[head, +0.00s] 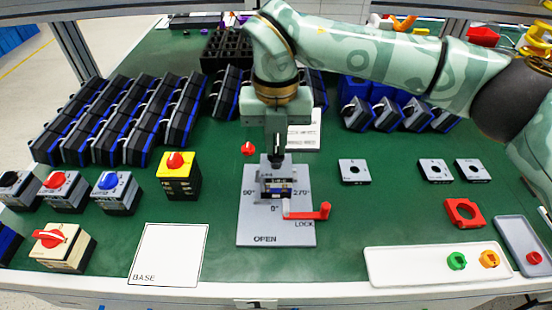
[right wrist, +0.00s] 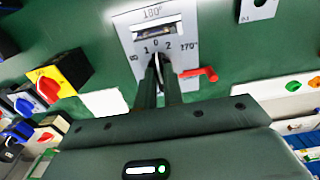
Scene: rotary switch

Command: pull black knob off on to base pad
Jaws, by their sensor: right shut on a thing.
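The black knob (head: 276,160) is on the switch body (head: 277,188) in the fixture on the grey plate marked OPEN and LOCK (head: 250,225). My right gripper (head: 275,150) comes straight down from above and is shut on the knob. In the right wrist view the two dark fingers (right wrist: 160,78) meet at the switch's dial face (right wrist: 157,46), marked 0, 1 and 2, and hide most of the knob. The white base pad (head: 168,252), marked BASE, lies flat and empty to the front left. My left gripper is not in view.
A red lock lever (head: 308,212) sticks out right of the fixture. A yellow box with a red knob (head: 178,178) stands to the left. A white tray (head: 400,262) with green and orange knobs lies front right. Green table is clear between plate and pad.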

